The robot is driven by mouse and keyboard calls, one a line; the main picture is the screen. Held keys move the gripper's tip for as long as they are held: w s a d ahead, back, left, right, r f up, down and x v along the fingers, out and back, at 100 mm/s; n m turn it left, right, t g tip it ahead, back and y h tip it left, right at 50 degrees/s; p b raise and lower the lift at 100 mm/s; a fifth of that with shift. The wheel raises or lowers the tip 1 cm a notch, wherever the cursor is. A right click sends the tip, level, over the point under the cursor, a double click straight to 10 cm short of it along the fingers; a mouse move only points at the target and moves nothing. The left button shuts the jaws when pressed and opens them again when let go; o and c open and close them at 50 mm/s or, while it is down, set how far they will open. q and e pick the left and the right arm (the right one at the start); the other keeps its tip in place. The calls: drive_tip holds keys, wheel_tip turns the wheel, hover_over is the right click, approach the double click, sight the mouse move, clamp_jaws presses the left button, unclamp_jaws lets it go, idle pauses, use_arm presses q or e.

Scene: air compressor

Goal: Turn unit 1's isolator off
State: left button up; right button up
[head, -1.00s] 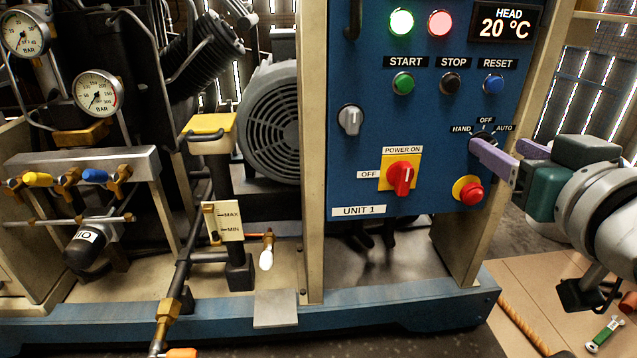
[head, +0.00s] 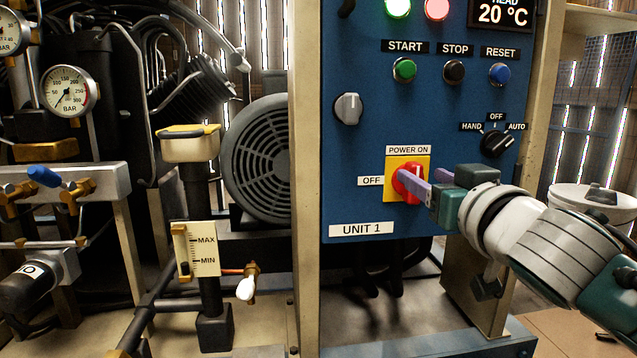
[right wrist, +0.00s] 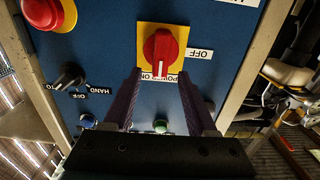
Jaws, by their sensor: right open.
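Unit 1's isolator is a red rotary knob (head: 408,183) on a yellow plate (head: 393,193), low on the blue panel. Its labels read POWER ON above and OFF at its left. In the right wrist view, where the panel appears upside down, the knob (right wrist: 164,46) has its white mark towards the POWER ON label. My right gripper (head: 420,178) is open in front of the isolator and partly hides it. In the right wrist view its two purple fingers (right wrist: 160,74) point at the knob, one towards each side, with nothing visibly gripped. My left gripper is out of view.
A HAND/OFF/AUTO selector (head: 497,143) is just above my right gripper. START (head: 404,70), STOP (head: 453,72) and RESET (head: 500,74) buttons sit higher. A red emergency button (right wrist: 45,12) shows in the wrist view. A beige post (head: 304,180) borders the panel's left.

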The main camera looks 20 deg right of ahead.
drive_tip(key=shift+b+x, duration=0.4)
drive_tip(key=shift+x, duration=1.05)
clamp_jaws()
